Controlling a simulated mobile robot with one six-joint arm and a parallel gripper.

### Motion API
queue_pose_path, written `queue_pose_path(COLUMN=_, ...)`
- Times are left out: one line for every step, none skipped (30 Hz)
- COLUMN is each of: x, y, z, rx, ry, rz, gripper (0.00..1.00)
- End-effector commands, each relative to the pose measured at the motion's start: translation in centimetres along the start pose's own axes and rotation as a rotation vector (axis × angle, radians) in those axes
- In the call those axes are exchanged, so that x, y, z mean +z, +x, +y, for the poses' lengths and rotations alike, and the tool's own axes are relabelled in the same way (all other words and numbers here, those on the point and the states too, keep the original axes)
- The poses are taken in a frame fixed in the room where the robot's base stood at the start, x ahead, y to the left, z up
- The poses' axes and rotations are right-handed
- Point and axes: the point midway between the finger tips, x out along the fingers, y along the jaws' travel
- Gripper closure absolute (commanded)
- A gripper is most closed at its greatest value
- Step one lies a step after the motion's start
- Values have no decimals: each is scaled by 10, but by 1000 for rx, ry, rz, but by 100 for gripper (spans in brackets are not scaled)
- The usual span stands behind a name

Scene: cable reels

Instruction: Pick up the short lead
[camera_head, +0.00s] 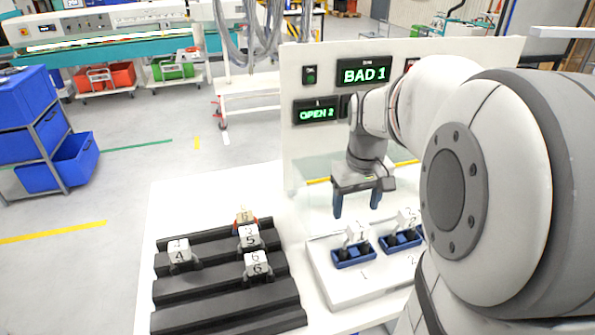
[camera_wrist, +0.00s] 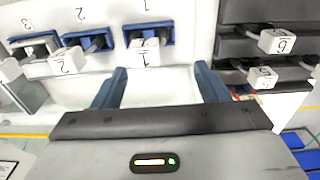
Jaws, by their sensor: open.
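My gripper (camera_head: 357,210) is open and empty, pointing down above the white table behind the blue sockets. In the wrist view its two blue fingers (camera_wrist: 160,88) stand wide apart with bare white surface between them. White tagged lead ends numbered 4 (camera_head: 179,251), 5 (camera_head: 249,237) and 6 (camera_head: 257,264) sit on the black stepped rack (camera_head: 225,312). A piece with red and yellow (camera_head: 245,216) sits behind tag 5, partly hidden. Tagged plugs 1 (camera_head: 357,234) and 2 (camera_head: 406,218) stand at blue sockets. I cannot tell which is the short lead.
An upright white panel (camera_head: 300,160) behind the sockets shows "BAD 1" (camera_head: 364,73) and "OPEN 2" (camera_head: 317,113). A third tagged plug (camera_wrist: 32,47) shows in the wrist view. My arm hides the head view's right side. The table left of the rack is clear.

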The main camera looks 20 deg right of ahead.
Motion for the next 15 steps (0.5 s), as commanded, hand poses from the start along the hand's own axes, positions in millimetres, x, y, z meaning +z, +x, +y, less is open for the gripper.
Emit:
queue_pose_path(x=-6, y=10, z=11, rx=-5, ry=3, rz=-20, gripper=33)
queue_pose_path(x=-9, y=12, z=15, rx=-8, ry=1, rz=-27, gripper=33)
queue_pose_path(x=-12, y=15, z=20, rx=-11, ry=0, rz=-35, gripper=33)
queue_pose_path(x=-14, y=17, z=22, rx=-12, ry=-1, rz=-39, gripper=33)
queue_pose_path(x=-15, y=19, z=25, rx=-14, ry=-2, rz=-44, gripper=33)
queue_pose_path(x=-16, y=21, z=27, rx=-15, ry=-3, rz=-47, gripper=33)
queue_pose_path(x=-17, y=24, z=28, rx=-16, ry=-4, rz=-50, gripper=33)
queue_pose_path(x=-17, y=27, z=28, rx=-17, ry=-4, rz=-51, gripper=33)
queue_pose_path(x=-17, y=31, z=28, rx=-17, ry=-4, rz=-52, gripper=33)
queue_pose_path(x=-16, y=34, z=28, rx=-17, ry=-4, rz=-52, gripper=33)
queue_pose_path(x=-16, y=38, z=28, rx=-17, ry=-4, rz=-52, gripper=33)
queue_pose_path(x=-16, y=42, z=27, rx=-17, ry=-4, rz=-52, gripper=33)
queue_pose_path(x=-15, y=45, z=27, rx=-16, ry=-4, rz=-51, gripper=33)
queue_pose_path(x=-15, y=48, z=27, rx=-17, ry=-4, rz=-51, gripper=33)
queue_pose_path(x=-15, y=52, z=27, rx=-17, ry=-4, rz=-51, gripper=33)
